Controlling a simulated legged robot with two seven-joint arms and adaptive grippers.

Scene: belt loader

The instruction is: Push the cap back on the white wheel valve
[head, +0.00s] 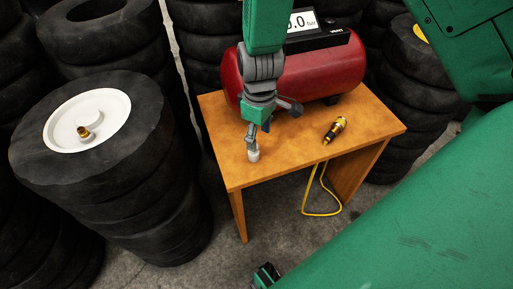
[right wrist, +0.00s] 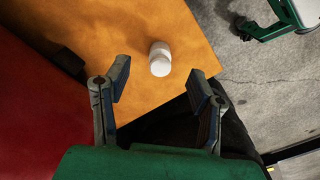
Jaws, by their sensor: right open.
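The white wheel (head: 103,106) lies in the top tyre of a stack at the left of the head view. A brass valve (head: 84,132) sticks up from it, with no cap seen on its end. A small whitish cylinder, which looks like the cap (head: 253,155), stands on the wooden table near its left front edge. It also shows in the right wrist view (right wrist: 160,62). My right gripper (head: 271,124) is open above the table, close to the cap. In the wrist view its fingers (right wrist: 160,84) are wide apart, with the cap between and slightly beyond them.
The orange wooden table (head: 365,130) carries a red air tank (head: 345,65) with a pressure display (head: 303,22) and a black and yellow tool (head: 334,130). A yellow hose (head: 335,208) hangs below. Tyre stacks (head: 205,80) crowd the back and left.

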